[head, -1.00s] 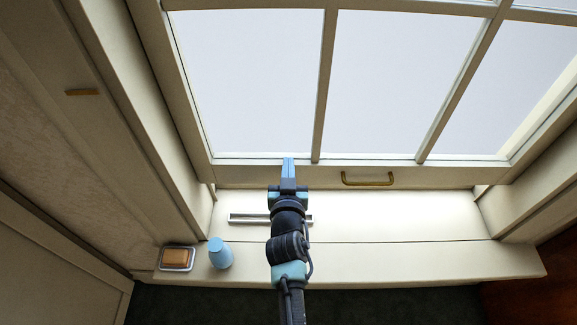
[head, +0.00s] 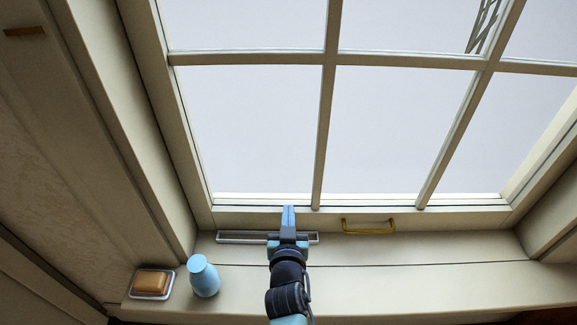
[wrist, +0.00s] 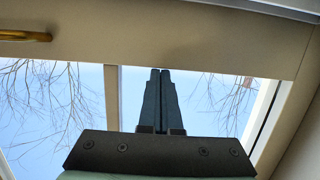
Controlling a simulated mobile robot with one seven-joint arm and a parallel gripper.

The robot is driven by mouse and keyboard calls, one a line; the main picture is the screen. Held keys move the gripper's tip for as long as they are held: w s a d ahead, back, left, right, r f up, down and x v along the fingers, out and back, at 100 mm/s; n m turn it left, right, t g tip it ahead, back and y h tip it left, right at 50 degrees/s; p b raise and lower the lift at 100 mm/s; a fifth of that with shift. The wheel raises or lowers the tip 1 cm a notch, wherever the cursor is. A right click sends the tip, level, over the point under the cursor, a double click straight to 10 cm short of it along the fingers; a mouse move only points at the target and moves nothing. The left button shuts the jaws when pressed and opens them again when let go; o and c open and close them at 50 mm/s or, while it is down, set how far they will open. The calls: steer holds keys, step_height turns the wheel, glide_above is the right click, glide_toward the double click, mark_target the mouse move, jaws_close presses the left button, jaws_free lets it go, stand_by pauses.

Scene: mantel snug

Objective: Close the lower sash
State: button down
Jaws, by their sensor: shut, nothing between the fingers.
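The lower sash has a cream bottom rail (head: 250,216) and glass panes with cream bars. In the head view the rail sits low, close above the sill, with little or no gap showing. A brass handle (head: 368,227) is on the rail, right of my gripper; it also shows in the wrist view (wrist: 25,36) at upper left. My gripper (head: 288,208) is shut and empty. Its tips lie over the top edge of the rail in the head view. In the wrist view the paired fingers (wrist: 160,72) reach the rail's edge; contact is unclear.
On the sill (head: 400,277) are a light blue cup-like object (head: 204,278) and an orange-brown block in a metal dish (head: 133,291), both left of my arm. A thin pale frame-like strip (head: 235,238) lies under my gripper. The sill's right side is clear.

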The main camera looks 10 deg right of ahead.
mark_target(288, 195)
steer(key=shift+s+f, duration=0.1)
steer(key=shift+f, duration=0.25)
step_height(288, 195, up, 5)
steer(key=p, duration=0.3)
steer(key=shift+f+p, duration=0.2)
steer(key=shift+p, duration=0.1)
steer(key=p+v, duration=0.1)
steer(key=v, duration=0.9)
steer(key=shift+p, duration=0.3)
steer(key=shift+r, duration=0.15)
